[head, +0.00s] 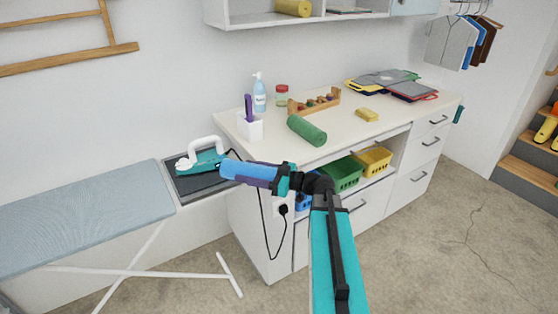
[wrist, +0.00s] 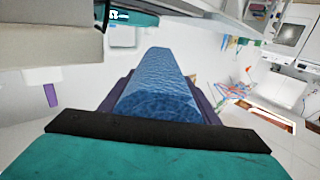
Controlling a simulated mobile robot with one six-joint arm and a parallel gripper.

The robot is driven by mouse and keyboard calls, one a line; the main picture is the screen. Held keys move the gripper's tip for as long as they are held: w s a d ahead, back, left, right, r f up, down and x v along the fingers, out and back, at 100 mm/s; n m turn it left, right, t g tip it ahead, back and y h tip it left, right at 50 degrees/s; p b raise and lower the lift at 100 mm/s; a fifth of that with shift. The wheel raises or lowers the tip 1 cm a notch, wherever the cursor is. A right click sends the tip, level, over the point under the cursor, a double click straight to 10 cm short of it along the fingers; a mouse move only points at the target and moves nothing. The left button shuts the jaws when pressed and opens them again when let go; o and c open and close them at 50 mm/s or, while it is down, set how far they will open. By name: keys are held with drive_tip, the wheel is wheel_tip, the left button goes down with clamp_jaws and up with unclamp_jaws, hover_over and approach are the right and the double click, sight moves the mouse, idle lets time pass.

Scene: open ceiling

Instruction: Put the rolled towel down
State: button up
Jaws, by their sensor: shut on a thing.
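A blue rolled towel (head: 248,171) is in my gripper (head: 262,178), held in the air in front of the counter's left end. In the wrist view the blue towel (wrist: 158,85) lies between the purple fingers of my gripper (wrist: 160,105), which are shut on it. A green roll (head: 307,130) lies on the white counter top (head: 350,135). A yellow roll (head: 293,7) lies on the wall shelf above.
An iron (head: 205,157) rests at the ironing board's (head: 80,215) right end, near the towel.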

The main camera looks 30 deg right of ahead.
drive_tip(key=a+f+n+g+y+b, duration=0.1)
drive_tip(key=a+f+b, duration=0.3)
drive_tip(key=a, duration=0.5)
drive_tip(key=s+a+f+n+g+y+b, duration=0.1)
drive_tip(key=a+f+b, duration=0.3)
drive_tip(key=a+f, duration=0.4)
drive_tip(key=shift+a+n+g+y, duration=0.4)
drive_tip(key=shift+a+g+y, duration=0.15)
drive_tip(key=shift+a, duration=0.35)
drive_tip(key=shift+s, duration=0.1)
